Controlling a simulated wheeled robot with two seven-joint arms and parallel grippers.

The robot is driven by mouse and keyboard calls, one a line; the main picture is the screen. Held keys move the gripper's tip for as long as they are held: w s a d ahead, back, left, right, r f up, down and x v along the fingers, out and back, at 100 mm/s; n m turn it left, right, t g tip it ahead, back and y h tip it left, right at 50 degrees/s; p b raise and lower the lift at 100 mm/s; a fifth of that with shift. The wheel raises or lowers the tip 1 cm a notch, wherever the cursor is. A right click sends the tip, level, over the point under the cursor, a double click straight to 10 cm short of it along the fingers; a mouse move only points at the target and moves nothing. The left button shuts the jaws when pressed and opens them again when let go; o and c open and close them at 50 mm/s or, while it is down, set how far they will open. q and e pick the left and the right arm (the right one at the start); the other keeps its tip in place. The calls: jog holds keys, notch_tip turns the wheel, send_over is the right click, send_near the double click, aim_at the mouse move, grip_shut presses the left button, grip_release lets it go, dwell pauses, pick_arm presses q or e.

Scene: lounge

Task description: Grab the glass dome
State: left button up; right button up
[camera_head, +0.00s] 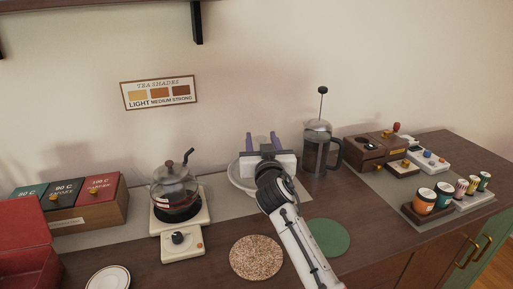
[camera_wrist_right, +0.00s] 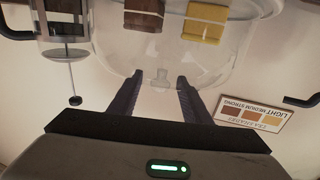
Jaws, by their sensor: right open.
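The glass dome (camera_wrist_right: 108,40) is clear and fills the upper middle of the right wrist view. Its small clear knob (camera_wrist_right: 160,76) shows between the fingers of my right gripper (camera_wrist_right: 160,78), which is open with a dark finger on each side. I cannot tell whether they touch the knob. In the head view my right gripper (camera_head: 262,138) is at the middle of the counter, over a pale round dish (camera_head: 236,180). My arm and gripper hide most of the dome there. My left gripper is not in view.
A glass kettle (camera_head: 175,190) on a white heater stands left of my gripper, and a French press (camera_head: 320,150) stands close on its right. A cork mat (camera_head: 256,257) and a green mat (camera_head: 328,238) lie in front. A brown block (camera_wrist_right: 144,14) and a yellow block (camera_wrist_right: 203,25) show through the dome.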

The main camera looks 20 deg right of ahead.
jog(key=shift+w, duration=0.5)
jog(key=shift+s, duration=0.15)
jog(key=c, duration=0.3)
grip_shut()
jog(key=shift+r, duration=0.1)
